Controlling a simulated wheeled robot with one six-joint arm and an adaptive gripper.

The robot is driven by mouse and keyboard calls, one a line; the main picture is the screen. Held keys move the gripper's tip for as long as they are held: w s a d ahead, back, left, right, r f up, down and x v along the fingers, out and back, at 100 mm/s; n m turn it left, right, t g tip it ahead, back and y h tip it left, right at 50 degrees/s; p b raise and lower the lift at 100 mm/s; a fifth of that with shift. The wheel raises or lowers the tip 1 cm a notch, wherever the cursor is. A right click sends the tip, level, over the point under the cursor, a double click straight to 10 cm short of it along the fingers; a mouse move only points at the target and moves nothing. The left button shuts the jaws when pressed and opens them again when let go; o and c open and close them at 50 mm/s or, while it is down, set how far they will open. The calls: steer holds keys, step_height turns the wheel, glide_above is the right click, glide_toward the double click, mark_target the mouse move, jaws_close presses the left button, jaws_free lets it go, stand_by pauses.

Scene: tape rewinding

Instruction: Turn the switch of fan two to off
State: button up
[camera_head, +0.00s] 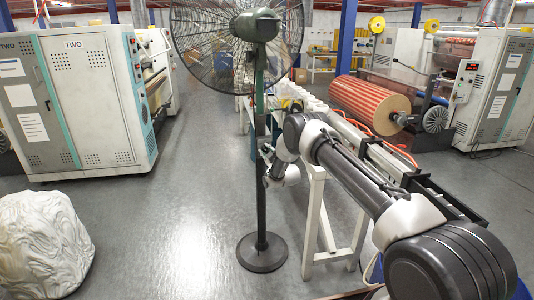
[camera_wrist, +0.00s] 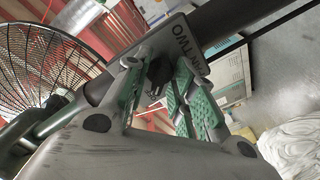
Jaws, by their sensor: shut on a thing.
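Fan two is a tall pedestal fan (camera_head: 255,27) with a dark wire cage, a dark pole and a round base (camera_head: 262,253). In the wrist view a grey plate lettered "TWO" (camera_wrist: 190,35) is fixed at the pole, with a black switch knob (camera_wrist: 158,70) on it. My gripper (camera_wrist: 160,88) reaches the plate, its green-padded fingers on either side of the knob and shut on it. The knob's pointing direction is hard to read. In the head view my arm reaches the pole at mid height; the switch cannot be made out there.
A white-framed workbench (camera_head: 329,215) stands close to the right of the pole, under my arm. White machine cabinets (camera_head: 80,100) stand at the left, and a wrapped white bundle (camera_head: 42,245) lies at front left. A striped roll (camera_head: 358,98) is behind right. Floor left of the pole is clear.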

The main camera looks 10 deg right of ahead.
steer(key=o, duration=0.7)
steer(key=shift+c, duration=0.2)
steer(key=v, duration=1.2)
